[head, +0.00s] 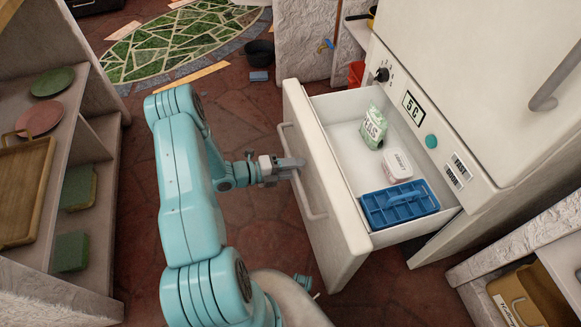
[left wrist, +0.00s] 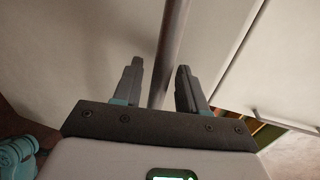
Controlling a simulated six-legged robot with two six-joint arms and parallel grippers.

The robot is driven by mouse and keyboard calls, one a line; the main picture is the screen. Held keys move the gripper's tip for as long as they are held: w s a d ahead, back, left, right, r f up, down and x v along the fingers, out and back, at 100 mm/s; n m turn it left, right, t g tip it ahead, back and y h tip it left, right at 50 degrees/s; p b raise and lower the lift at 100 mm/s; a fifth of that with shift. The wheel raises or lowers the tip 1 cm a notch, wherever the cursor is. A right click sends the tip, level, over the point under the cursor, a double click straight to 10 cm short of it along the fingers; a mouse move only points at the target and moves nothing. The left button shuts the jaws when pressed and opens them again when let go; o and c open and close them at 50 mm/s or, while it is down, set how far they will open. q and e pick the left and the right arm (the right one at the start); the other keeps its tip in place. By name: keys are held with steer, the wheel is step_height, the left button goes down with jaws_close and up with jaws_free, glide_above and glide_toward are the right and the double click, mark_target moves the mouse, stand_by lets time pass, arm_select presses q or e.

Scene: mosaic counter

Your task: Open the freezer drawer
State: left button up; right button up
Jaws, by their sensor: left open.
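The white freezer drawer (head: 318,190) stands pulled out from the freezer in the head view. Inside it are a green-and-white carton (head: 374,128), a small white tub (head: 397,165) and a blue ice tray (head: 398,205). A bar handle (head: 303,180) runs along the drawer's front. My left gripper (head: 290,166) is at this handle. In the left wrist view the handle (left wrist: 172,45) passes between the two open fingers of my left gripper (left wrist: 160,85), with gaps on both sides. My right gripper is not in view.
The freezer body (head: 470,80) with a dial and a display rises behind the drawer. Shelves with plates and a wooden tray (head: 22,190) stand at the left. A dark bucket (head: 259,53) sits on the red floor. A low shelf with a tan bin (head: 530,297) is at lower right.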

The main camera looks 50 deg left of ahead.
arm_select(q)
steer(key=p+v, duration=0.2)
steer(key=v, duration=1.4)
steer(key=shift+p, duration=0.3)
steer(key=shift+s, duration=0.15)
